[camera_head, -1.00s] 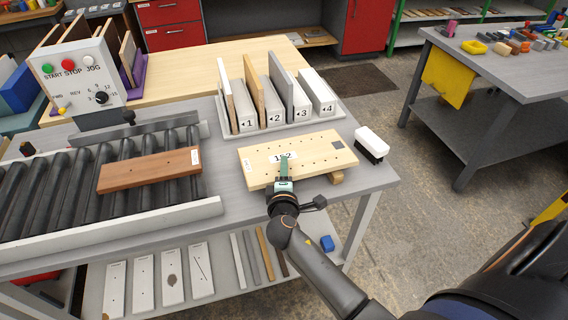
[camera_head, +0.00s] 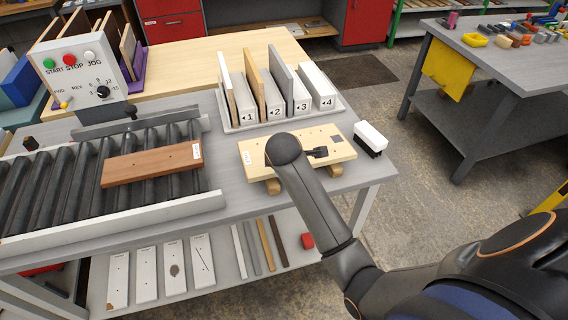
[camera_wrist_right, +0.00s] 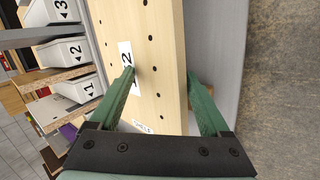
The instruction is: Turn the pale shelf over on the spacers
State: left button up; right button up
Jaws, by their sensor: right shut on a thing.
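The pale shelf (camera_head: 312,135) lies roughly flat, face with holes up, over the wooden spacers on the grey bench. The left spacer (camera_head: 273,187) and right spacer (camera_head: 336,170) show at its front edge; I cannot tell whether the shelf touches them. My right gripper (camera_wrist_right: 162,75) is shut on the shelf's near edge in the right wrist view. One green finger lies on the labelled face, the other on the opposite side. In the head view my wrist hides these fingers and the shelf's middle label. My left gripper is not in view.
A rack (camera_head: 240,128) with numbered slots stands behind the shelf. A white-and-black brush (camera_head: 371,137) is close on the right. A roller conveyor (camera_head: 60,190) with a reddish-brown board (camera_head: 150,165) is at left. A small red block (camera_head: 307,240) shows below the bench.

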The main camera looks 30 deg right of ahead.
jog(key=shift+s+f+g, duration=0.15)
jog(key=shift+g, duration=0.35)
jog(key=shift+s+a+r, duration=0.35)
jog(key=shift+s+a, duration=0.05)
jog(key=shift+s, duration=0.25)
jog(key=shift+s+a+r, duration=0.35)
jog(key=shift+s, duration=0.3)
jog(key=shift+o, duration=0.3)
jog(key=o, duration=0.5)
jog(key=shift+w, duration=0.1)
